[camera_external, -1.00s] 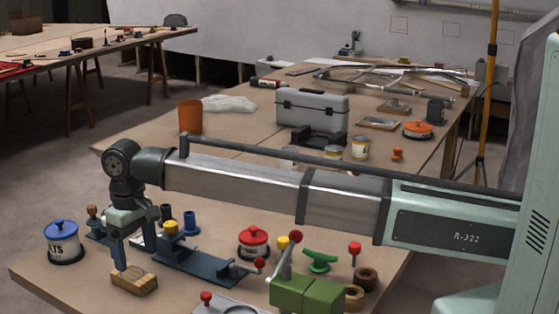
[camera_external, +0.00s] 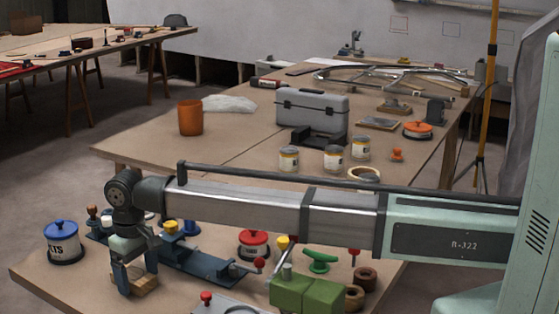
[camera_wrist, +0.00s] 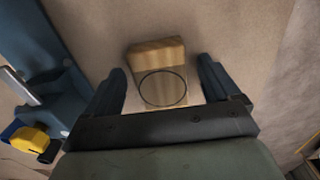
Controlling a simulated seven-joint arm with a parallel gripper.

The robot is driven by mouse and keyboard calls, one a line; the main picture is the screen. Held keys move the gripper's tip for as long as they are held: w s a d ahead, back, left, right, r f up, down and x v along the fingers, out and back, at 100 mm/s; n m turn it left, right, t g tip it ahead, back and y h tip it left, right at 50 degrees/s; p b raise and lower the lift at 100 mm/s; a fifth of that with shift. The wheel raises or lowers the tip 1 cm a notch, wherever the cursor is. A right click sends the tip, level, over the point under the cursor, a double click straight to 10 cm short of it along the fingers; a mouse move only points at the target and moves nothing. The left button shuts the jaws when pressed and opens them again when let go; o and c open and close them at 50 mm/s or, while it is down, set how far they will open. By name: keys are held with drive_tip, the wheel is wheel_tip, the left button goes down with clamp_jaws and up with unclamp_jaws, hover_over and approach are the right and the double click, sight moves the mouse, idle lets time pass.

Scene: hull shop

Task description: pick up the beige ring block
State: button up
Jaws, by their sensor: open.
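The beige ring block (camera_external: 148,284) lies on the near left part of the wooden table, partly hidden behind my fingers. In the wrist view the wooden block (camera_wrist: 157,50) shows a tan edge and a dark ring outline on its paler face. My gripper (camera_external: 137,276) points down at the block, with its fingers low around it. In the wrist view my gripper (camera_wrist: 163,68) is open, with one finger on each side of the block and gaps between. Whether the fingertips touch the table cannot be told.
A blue fixture rail (camera_external: 205,264) with a yellow knob stands close to the right of my gripper, and it also shows in the wrist view (camera_wrist: 45,45). A blue-lidded tin (camera_external: 63,243) stands to the left. Green blocks (camera_external: 307,294) and a red-lidded tin (camera_external: 253,245) are farther right.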

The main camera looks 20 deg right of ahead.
drive_tip(key=c, duration=1.2)
drive_tip(key=shift+r, duration=0.1)
